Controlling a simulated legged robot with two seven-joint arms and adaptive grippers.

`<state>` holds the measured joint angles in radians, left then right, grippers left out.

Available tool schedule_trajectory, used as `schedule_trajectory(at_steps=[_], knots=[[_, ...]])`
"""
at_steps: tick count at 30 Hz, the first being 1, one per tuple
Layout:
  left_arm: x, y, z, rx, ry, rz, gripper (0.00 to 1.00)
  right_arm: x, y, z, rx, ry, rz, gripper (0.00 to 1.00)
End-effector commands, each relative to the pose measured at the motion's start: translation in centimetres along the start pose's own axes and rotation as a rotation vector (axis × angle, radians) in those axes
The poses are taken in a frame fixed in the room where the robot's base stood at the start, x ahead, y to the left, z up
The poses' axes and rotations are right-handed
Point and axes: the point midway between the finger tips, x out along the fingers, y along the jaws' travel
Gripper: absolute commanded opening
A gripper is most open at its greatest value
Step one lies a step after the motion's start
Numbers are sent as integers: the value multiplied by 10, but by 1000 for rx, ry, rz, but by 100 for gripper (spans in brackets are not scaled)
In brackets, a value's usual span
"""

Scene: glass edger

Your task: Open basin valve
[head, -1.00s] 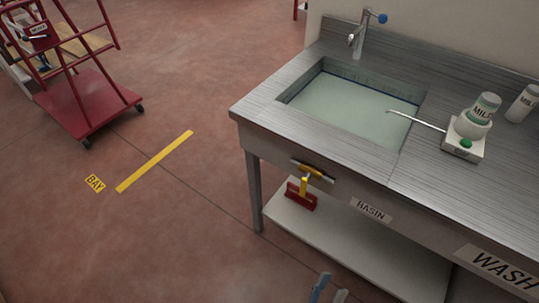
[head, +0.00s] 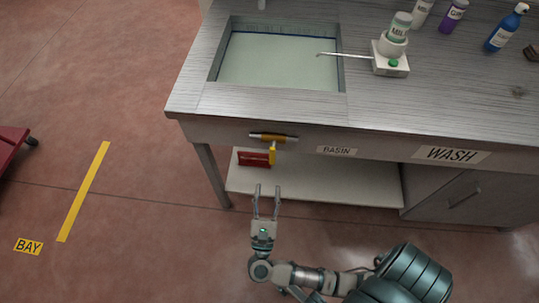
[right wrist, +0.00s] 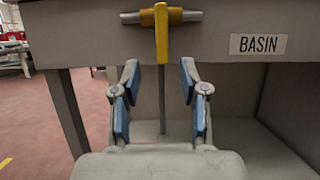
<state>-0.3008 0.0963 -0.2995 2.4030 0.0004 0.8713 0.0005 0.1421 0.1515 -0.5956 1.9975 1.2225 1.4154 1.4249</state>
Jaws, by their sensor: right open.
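The basin valve is a yellow lever handle (head: 272,154) on a short horizontal pipe (head: 272,137) with a yellow middle, on the front of the bench under the basin (head: 280,62). The lever hangs straight down. It also shows in the right wrist view (right wrist: 161,34), centred at the top. The basin holds pale greenish liquid. My right gripper (head: 267,188) is open and empty, in front of and below the lever. In the right wrist view its blue-padded fingers (right wrist: 157,95) stand apart, with the lever above and between them. My left gripper is not in view.
A BASIN label (head: 337,150) sits right of the valve, and a WASH label (head: 452,155) further right. A red object (head: 253,160) is behind the lever. A lower shelf (head: 330,183) is under the bench. A dispenser (head: 390,58) and bottles stand on top.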

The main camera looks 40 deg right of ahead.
Motion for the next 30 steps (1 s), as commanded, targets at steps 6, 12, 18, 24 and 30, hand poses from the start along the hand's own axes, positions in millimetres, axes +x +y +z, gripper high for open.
schedule_trajectory(at_steps=[6, 12, 18, 24, 30], knots=[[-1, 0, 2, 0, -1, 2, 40, 54, -1, 0, 1, -5, 0, 44], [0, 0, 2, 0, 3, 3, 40, 88, -1, 0, 0, -3, 1, 44], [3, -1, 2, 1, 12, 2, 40, 102, 0, 1, -1, -2, 1, 44], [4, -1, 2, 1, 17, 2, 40, 104, 0, 1, -1, -1, 1, 44], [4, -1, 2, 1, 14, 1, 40, 104, -1, 0, 0, -1, 1, 14]])
